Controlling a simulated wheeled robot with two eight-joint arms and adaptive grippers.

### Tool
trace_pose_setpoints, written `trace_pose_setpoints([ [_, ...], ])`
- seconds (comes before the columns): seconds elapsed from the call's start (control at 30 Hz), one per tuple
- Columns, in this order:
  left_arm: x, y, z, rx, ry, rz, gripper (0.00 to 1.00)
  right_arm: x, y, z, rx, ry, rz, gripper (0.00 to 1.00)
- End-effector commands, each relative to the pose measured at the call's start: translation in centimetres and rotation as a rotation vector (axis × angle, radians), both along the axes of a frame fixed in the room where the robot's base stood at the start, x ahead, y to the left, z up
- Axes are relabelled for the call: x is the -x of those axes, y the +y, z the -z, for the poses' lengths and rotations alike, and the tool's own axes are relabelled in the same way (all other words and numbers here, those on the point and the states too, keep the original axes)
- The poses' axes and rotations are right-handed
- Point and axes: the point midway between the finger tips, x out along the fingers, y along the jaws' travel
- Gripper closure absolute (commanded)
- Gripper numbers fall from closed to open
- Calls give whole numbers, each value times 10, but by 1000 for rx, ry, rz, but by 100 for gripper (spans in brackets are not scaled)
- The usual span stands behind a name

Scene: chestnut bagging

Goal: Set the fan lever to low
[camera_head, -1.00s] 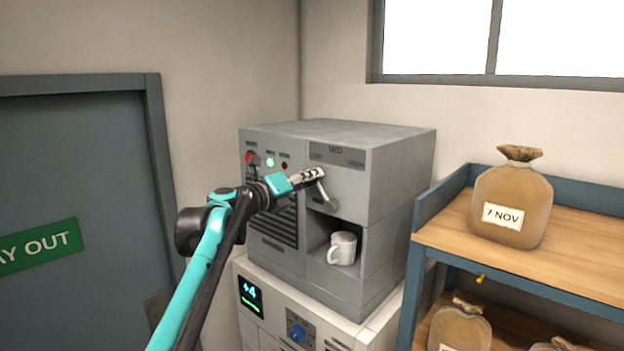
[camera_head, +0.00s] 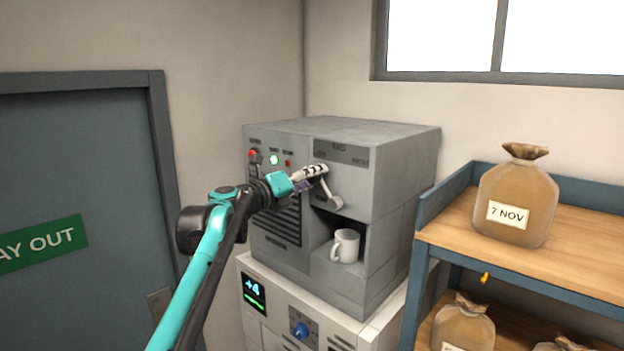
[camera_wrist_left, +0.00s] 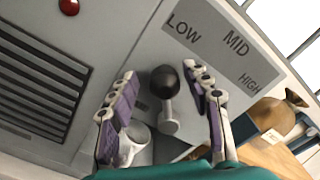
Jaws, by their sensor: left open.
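The fan lever is a grey stem with a black knob (camera_wrist_left: 165,82). In the head view its stem (camera_head: 329,190) leans up and left from a round pivot on the grey machine, and my left gripper hides the knob. In the left wrist view it points roughly toward LOW on the label plate (camera_wrist_left: 222,45), which also reads MID and HIGH. My left gripper (camera_head: 320,171) is at the lever's upper end. In the wrist view its fingers (camera_wrist_left: 160,72) are open, one on each side of the knob with visible gaps. My right gripper is out of view.
A white mug (camera_head: 345,246) stands in the recess below the lever. Red and green lights (camera_head: 273,160) sit left of it. A shelf (camera_head: 590,228) with brown sacks (camera_head: 513,200) is at the right, and a door (camera_head: 75,180) is at the left.

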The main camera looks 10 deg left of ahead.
Motion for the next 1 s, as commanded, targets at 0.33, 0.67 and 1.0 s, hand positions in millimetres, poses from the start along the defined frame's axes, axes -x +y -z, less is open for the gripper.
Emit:
trace_pose_setpoints([
  [0.33, 55, 43, 1, 0, 0, -4, 51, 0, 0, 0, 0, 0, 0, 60],
  [0.67, 90, 69, 2, -1, 1, -3, 51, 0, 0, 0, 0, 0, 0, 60],
  [1.0, 92, 70, 2, -2, 1, -1, 51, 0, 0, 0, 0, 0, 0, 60],
])
